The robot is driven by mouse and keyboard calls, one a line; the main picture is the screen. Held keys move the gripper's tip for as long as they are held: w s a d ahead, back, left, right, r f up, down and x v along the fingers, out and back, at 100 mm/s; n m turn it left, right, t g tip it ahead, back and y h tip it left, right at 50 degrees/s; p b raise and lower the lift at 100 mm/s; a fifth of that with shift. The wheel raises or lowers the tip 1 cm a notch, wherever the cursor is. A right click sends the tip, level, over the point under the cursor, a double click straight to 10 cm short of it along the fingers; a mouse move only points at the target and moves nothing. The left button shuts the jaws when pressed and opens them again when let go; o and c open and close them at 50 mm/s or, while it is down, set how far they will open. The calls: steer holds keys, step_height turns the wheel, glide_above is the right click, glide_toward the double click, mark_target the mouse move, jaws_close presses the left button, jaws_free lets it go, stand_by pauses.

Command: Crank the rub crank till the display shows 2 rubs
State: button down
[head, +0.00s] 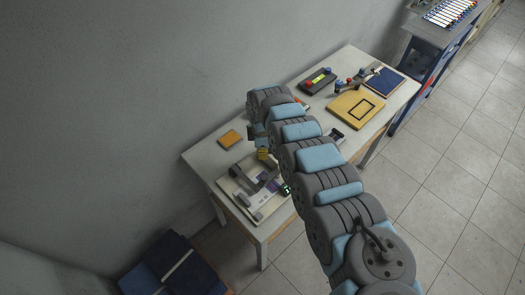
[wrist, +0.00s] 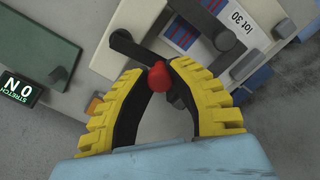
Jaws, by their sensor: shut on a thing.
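In the wrist view, the yellow-and-black fingers of my gripper (wrist: 158,74) close around a small red knob (wrist: 158,77). The knob sits by a dark crank arm (wrist: 137,51) whose rounded end shows at the upper left. Most of the crank's lower part is hidden by the fingers.
A label "lot 30" (wrist: 228,17) lies beside the crank. On the table (head: 205,157) are an orange pad (head: 230,139), a yellow plate (head: 345,114), a dark device with red buttons (head: 317,81) and a blue mat (head: 385,82).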

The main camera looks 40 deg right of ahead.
steer(key=shift+w+d+m, duration=0.1)
steer(key=shift+w+m, duration=0.4)
steer(key=shift+m, duration=0.7)
steer(key=shift+w+d+m, duration=0.1)
steer(key=shift+w+m, duration=0.4)
steer(key=shift+m, duration=0.7)
steer(key=shift+w+d+m, duration=0.1)
steer(key=shift+w+m, duration=0.4)
steer(key=shift+m, duration=0.7)
steer(key=c, duration=0.9)
jaws_free()
steer(key=shift+r, duration=0.15)
